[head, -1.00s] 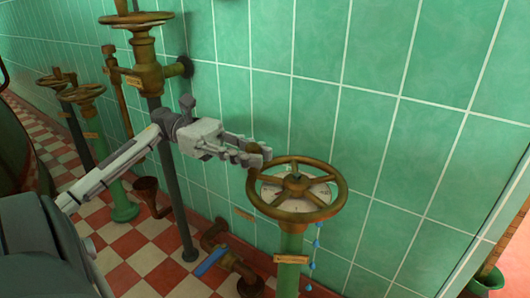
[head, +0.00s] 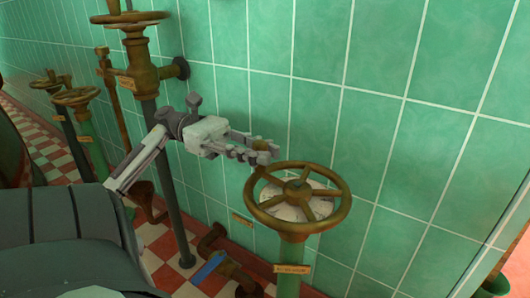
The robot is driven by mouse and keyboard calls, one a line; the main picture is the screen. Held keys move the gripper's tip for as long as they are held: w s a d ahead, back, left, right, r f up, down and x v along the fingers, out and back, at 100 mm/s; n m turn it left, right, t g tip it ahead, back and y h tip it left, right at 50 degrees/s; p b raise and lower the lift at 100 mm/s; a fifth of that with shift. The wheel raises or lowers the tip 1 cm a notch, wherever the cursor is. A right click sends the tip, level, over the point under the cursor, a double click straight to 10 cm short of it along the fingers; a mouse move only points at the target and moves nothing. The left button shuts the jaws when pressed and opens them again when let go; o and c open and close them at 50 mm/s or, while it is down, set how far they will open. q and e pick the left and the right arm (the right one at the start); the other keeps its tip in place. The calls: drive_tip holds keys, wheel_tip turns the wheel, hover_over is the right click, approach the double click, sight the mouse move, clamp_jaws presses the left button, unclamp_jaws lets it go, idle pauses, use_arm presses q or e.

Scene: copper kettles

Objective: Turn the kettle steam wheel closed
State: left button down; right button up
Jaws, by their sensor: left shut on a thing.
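A brass handwheel (head: 330,212) with several spokes and a pale dial under it tops a green post (head: 291,262) at centre right. A small label hangs on the post; its text is too small to read surely. My left gripper (head: 266,151) reaches in from the left to the wheel's far left rim. It is shut on a small brown knob (head: 260,142) that looks like the wheel's handle; the fingers hide most of it and its joint to the rim. My right gripper is not in view.
A taller brass valve (head: 142,58) on a dark pipe stands at the left by the green tiled wall (head: 400,90). Smaller handwheels (head: 77,97) stand farther back. A low pipe with a blue lever (head: 208,268) lies left of the post. A green bucket (head: 480,288) is at lower right.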

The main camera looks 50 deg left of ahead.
use_arm(q)
drive_tip(key=shift+w+a+r, duration=0.1)
drive_tip(key=shift+a, duration=0.15)
drive_tip(key=c, duration=1.6)
unclamp_jaws()
drive_tip(key=shift+o, duration=1.5)
drive_tip(key=shift+d, duration=0.1)
drive_tip(key=v, duration=1.2)
